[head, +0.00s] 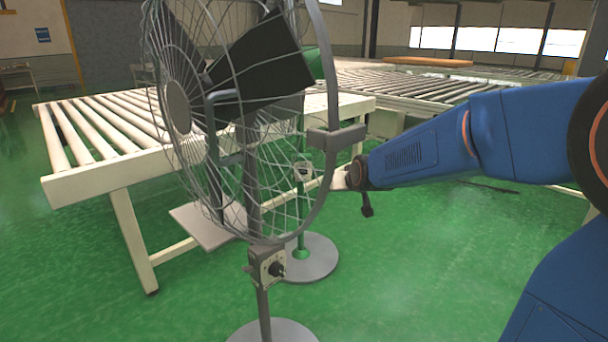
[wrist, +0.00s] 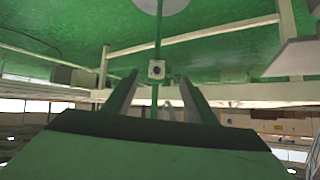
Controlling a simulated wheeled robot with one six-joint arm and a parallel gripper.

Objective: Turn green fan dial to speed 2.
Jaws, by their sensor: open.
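The green fan stands behind a grey fan in the head view. Its green pole (head: 300,222) rises from a round grey base, and its small dial box (head: 302,172) shows through the grey fan's wire cage. The green fan's head is mostly hidden. In the wrist view the dial box (wrist: 157,69) has a dark round knob at its centre and sits on the green pole. My gripper (wrist: 160,78) is open and empty, its two fingers on either side of the dial box in the picture, apparently short of it. In the head view my gripper (head: 339,181) is partly hidden by the cage rim.
The grey fan (head: 178,108) stands close in front, with its own control box (head: 268,268) and round base. A white roller conveyor (head: 95,180) is on the left, and more conveyors are behind.

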